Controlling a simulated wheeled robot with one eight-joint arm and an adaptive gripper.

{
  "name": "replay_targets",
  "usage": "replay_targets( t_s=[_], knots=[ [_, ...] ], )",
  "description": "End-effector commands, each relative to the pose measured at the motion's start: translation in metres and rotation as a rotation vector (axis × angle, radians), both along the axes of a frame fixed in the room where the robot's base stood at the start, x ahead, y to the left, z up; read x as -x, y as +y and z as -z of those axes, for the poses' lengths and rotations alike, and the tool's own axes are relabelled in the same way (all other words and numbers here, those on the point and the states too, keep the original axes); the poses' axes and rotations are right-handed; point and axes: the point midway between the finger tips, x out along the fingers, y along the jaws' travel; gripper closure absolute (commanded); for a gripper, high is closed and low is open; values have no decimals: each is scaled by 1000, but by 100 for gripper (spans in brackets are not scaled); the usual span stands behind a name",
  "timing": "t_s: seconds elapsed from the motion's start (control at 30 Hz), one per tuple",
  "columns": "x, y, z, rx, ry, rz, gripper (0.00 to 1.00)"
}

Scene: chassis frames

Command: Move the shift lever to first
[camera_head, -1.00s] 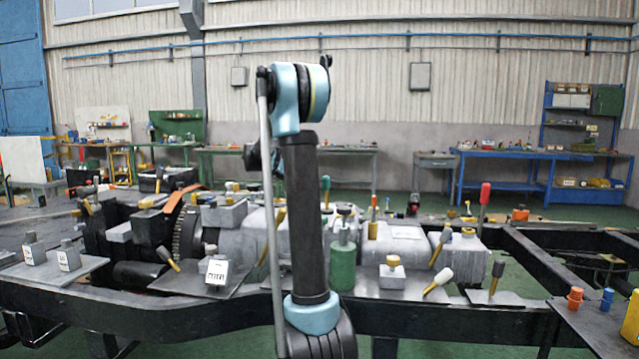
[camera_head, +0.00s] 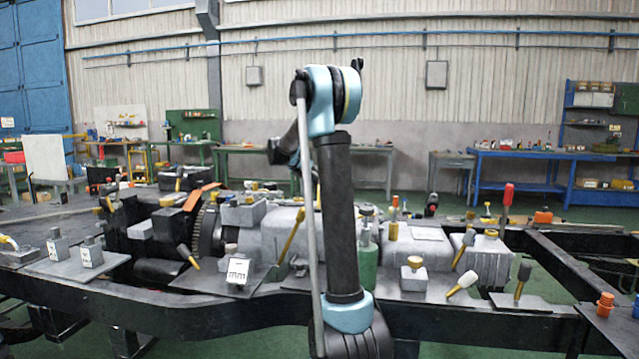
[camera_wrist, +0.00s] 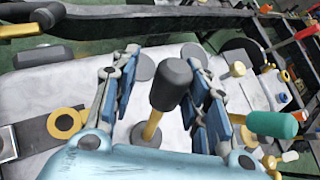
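In the wrist view, a lever with a dark grey knob (camera_wrist: 172,84) and a yellow shaft stands between the two fingers of my gripper (camera_wrist: 163,62). The fingers are spread, one on each side, with visible gaps to the knob. In the head view, several levers with yellow shafts and dark knobs stand along the chassis, such as one at the right (camera_head: 469,238). I cannot tell which is the shift lever. My gripper is not clearly visible in the head view, behind my arm.
In the wrist view, a teal-knobbed lever (camera_wrist: 272,124) is close on the right, and a yellow ring (camera_wrist: 65,123) lies left. In the head view, a red-knobbed lever (camera_head: 507,196) and a green cylinder (camera_head: 368,268) rise from the crowded chassis. The dark frame rail (camera_head: 150,309) runs in front.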

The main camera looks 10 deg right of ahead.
Motion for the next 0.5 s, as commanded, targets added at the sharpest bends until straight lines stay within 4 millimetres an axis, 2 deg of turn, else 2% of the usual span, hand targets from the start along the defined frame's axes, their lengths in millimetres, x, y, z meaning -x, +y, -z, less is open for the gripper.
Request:
replay_targets(
  t_s=[0.33,0.5],
  knots=[
    [3,0,-1,0,2,4,54],
    [9,13,-9,0,2,3,54]
  ],
)
